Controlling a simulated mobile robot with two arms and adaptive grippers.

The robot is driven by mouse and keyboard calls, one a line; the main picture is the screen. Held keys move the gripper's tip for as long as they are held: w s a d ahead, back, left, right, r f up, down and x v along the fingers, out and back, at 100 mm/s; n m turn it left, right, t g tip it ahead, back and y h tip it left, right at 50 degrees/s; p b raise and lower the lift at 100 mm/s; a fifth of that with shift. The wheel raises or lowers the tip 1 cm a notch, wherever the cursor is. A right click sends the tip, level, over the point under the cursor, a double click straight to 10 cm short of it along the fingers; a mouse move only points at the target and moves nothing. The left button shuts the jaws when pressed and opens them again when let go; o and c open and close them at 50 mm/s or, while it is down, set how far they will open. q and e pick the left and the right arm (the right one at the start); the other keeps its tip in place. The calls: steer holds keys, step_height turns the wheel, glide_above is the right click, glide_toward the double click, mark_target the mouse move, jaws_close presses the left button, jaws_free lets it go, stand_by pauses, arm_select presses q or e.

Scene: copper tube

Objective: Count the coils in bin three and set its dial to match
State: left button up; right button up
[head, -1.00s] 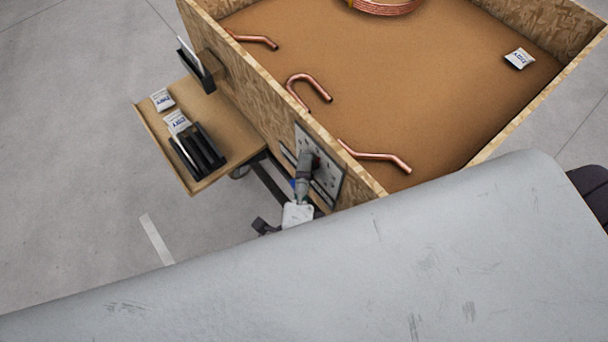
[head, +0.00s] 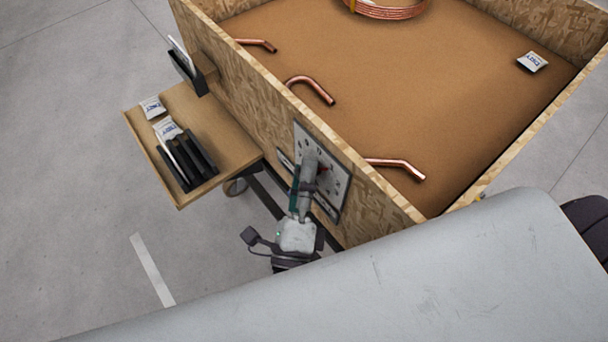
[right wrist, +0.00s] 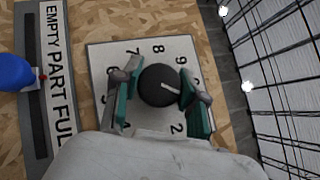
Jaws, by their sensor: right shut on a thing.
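The bin (head: 409,200) is an open wooden box. A copper coil stack (head: 385,11) lies at its far side, cut off by the top edge, so its coils cannot be counted. A numbered dial plate (head: 334,190) is on the bin's outer wall. In the right wrist view, the dial's black round knob (right wrist: 157,86) has a white mark pointing right and slightly down. My right gripper (head: 309,160) is at the dial. Its teal fingers (right wrist: 160,92) are shut on the knob from both sides and hide some numbers. My left gripper is not in view.
Bent copper tubes (head: 316,87) and a white packet (head: 532,62) lie in the bin. A side shelf (head: 222,141) holds packets and a black rack. A blue slider (right wrist: 14,72) sits on an EMPTY / PART FULL strip (right wrist: 57,75) beside the dial.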

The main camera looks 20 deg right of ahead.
steer(key=shift+r, duration=0.15)
steer(key=o, duration=1.2)
steer(key=shift+w, duration=0.1)
steer(key=shift+c, duration=0.2)
steer(key=v, duration=0.7)
steer(key=shift+s+f, duration=0.25)
steer(key=shift+a, duration=0.1)
